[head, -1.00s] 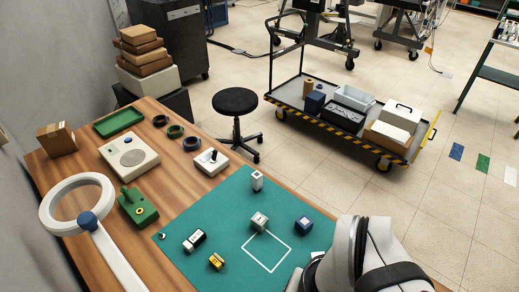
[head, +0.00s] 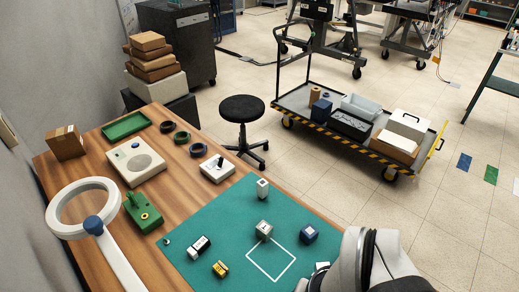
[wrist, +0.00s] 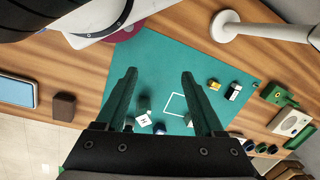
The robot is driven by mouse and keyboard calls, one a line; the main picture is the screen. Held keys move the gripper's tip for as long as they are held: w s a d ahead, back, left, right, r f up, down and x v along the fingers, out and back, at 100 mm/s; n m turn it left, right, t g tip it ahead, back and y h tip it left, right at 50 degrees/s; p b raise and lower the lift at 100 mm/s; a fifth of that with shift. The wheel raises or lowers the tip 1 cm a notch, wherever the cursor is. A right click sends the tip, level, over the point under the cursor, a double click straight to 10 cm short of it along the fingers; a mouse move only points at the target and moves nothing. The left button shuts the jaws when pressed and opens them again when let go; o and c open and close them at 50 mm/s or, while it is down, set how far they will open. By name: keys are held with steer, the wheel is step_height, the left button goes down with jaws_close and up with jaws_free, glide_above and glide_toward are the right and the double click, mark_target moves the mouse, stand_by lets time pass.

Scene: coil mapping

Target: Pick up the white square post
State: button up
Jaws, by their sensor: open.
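The white square post (head: 262,188) stands upright near the far corner of the green mat (head: 225,212) in the head view, apart from the other blocks. I cannot pick it out surely in the wrist view, where a finger and the gripper body cover part of the mat. My gripper (wrist: 159,73) is open in the wrist view, with nothing between its two green fingers. It is above the mat and apart from the blocks. Its fingers do not show in the head view, where only my arm shows at the lower right.
A blue cube (head: 309,235), a black-and-white block (head: 199,247) and a yellow block (head: 220,269) lie on the mat. A ring lamp (head: 83,207) and green fixture (head: 142,212) stand left. A white joystick box (head: 217,169) is beyond the mat.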

steer(key=w+d+f+n+h, duration=0.2)
steer(key=w+n+h, duration=0.6)
steer(key=w+n, duration=0.85)
steer(key=n+t+h, duration=0.4)
steer(key=n+t, duration=0.5)
steer(key=n, duration=0.6)
glide_toward(259, 185)
steer(key=x, duration=1)
jaws_close()
